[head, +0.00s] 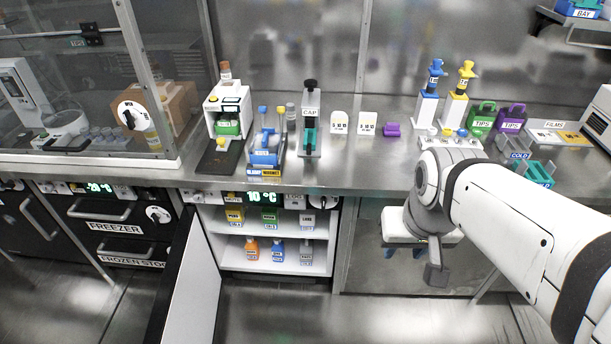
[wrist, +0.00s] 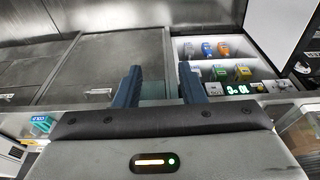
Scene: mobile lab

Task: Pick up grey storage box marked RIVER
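Two grey storage boxes stand at the right of the open cooler: an upper grey box (head: 307,217) and a lower grey box (head: 306,252). The upper label looks like LAKE; the lower one is too small to read, so I cannot confirm RIVER. In the wrist view, a grey box (wrist: 190,50) stands at the end of the row with the blue and orange ones. My gripper (wrist: 160,75) is open, with nothing between its fingers. In the head view it is low in front of the bench, right of the cooler and apart from the boxes.
The bench top (head: 370,175) above carries racks, bottles and tools. A white stool (head: 398,228) is behind my arm. The floor before the cooler is clear.

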